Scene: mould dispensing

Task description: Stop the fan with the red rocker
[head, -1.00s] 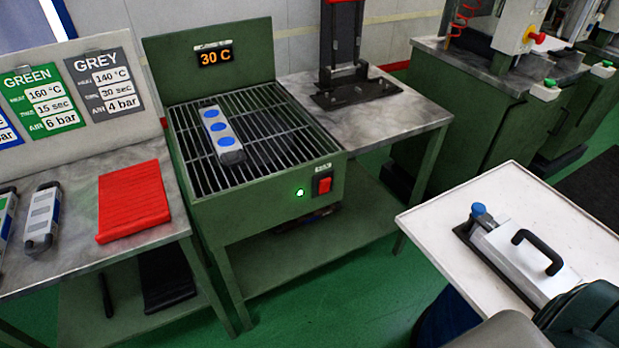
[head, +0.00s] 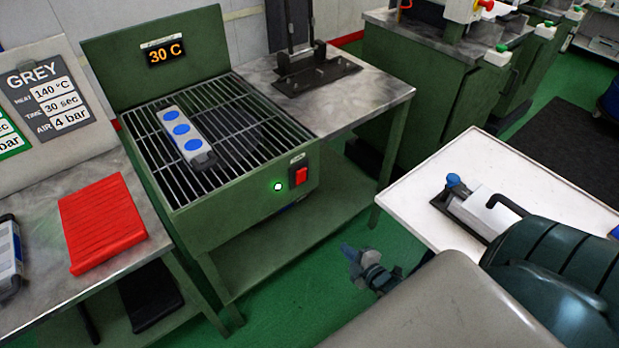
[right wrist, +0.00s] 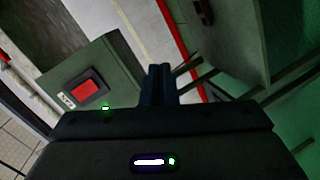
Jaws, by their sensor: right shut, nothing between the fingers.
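The red rocker (head: 301,176) sits on the front right of the green fan bench (head: 240,197), beside a lit green lamp (head: 278,187). The rocker also shows in the right wrist view (right wrist: 85,90), left of my gripper, with the green lamp (right wrist: 105,107) below it. My right gripper (head: 352,252) is low in front of the bench, below and to the right of the rocker and apart from it. Its fingers (right wrist: 158,72) are together and empty in the right wrist view. My left gripper is not in view.
A mould with blue discs (head: 184,130) lies on the bench's grille under a 30 C display (head: 164,53). A red mat (head: 101,222) lies on the left table. A white table (head: 425,190) with a handled metal mould (head: 478,214) stands right. Green floor separates the tables.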

